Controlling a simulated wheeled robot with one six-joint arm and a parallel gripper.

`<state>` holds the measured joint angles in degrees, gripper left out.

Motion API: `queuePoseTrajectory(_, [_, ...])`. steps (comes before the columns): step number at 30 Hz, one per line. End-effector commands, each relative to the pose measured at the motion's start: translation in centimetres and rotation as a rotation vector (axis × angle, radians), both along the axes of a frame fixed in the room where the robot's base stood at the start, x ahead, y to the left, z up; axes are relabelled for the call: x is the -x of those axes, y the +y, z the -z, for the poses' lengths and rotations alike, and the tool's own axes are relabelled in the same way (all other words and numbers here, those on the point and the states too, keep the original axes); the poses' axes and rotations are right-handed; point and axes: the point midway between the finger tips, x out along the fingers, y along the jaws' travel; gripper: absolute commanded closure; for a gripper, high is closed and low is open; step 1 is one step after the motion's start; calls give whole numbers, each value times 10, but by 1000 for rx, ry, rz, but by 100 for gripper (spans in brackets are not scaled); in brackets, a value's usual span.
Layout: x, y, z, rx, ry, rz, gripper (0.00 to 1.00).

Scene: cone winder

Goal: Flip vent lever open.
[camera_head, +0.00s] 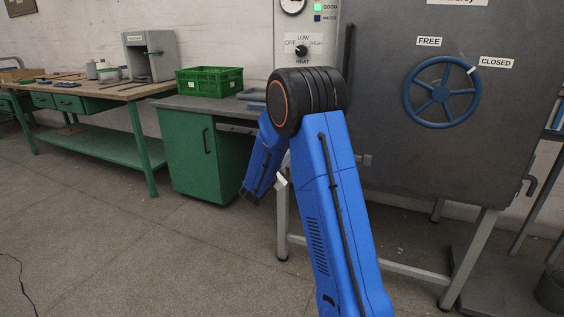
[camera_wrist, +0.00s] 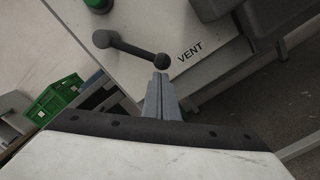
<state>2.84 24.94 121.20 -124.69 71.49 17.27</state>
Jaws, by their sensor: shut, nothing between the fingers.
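The vent lever (camera_wrist: 132,50) is a dark arm with a round pivot at its left end and a ball knob at its right end. It sits on a pale panel beside the printed word VENT (camera_wrist: 190,51) in the wrist view. My gripper (camera_wrist: 161,77) is shut and empty, with its fingertips just below the ball knob in the picture. I cannot tell whether they touch it. In the head view my blue arm covers the lever, and the gripper's fingers are not visible.
A dark cabinet door with a blue handwheel (camera_head: 441,92) stands right of my arm. A control panel with a heat dial (camera_head: 302,51) rises behind it. A green crate (camera_head: 209,81) stands on a bench at left; it also shows in the wrist view (camera_wrist: 56,96). Open floor lies left.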

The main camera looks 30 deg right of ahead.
Motion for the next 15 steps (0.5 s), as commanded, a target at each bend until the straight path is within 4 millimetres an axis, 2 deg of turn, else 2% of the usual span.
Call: queuePoseTrajectory(15, [35,-28,-28,298,380,1,100])
